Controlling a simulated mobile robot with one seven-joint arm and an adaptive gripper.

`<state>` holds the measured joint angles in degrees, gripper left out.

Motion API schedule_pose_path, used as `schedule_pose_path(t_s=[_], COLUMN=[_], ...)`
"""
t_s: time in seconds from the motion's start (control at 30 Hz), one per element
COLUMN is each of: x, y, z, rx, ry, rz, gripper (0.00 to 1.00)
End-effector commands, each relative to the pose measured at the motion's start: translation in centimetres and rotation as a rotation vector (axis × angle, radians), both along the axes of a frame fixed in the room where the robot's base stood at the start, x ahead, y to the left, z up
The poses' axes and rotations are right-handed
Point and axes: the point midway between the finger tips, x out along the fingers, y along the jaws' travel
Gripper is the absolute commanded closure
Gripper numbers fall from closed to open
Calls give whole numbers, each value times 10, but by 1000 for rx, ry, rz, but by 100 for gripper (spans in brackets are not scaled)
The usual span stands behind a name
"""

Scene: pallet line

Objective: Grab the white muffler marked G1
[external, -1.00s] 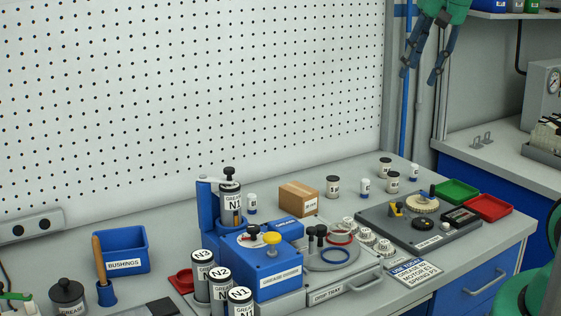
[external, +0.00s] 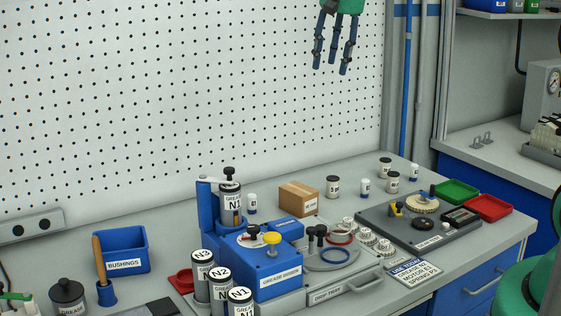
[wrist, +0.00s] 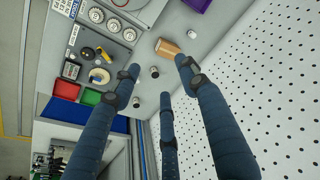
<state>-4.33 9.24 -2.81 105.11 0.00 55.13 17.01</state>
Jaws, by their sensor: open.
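Several small white round ridged pieces (external: 365,235) stand in a row between the drip tray and the dark fixture plate; these may be the mufflers. They also show at the top left of the wrist view (wrist: 114,25). My gripper (external: 331,67) is open and empty, high above the bench in front of the pegboard, fingers pointing down.
A cardboard box (external: 299,198), dark-lidded jars (external: 333,187) and the blue grease divider (external: 272,273) crowd the bench. The fixture plate (external: 378,218), green tray (external: 456,191) and red tray (external: 488,207) are at right. The pegboard (external: 180,90) rises behind.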

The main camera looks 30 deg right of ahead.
Motion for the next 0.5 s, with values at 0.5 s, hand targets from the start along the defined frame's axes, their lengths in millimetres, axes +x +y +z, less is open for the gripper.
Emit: schedule_pose_path(t_s=[0.5], x=[112], y=[28], z=[-75], rx=[10], ry=[88], rz=[-68], gripper=[57])
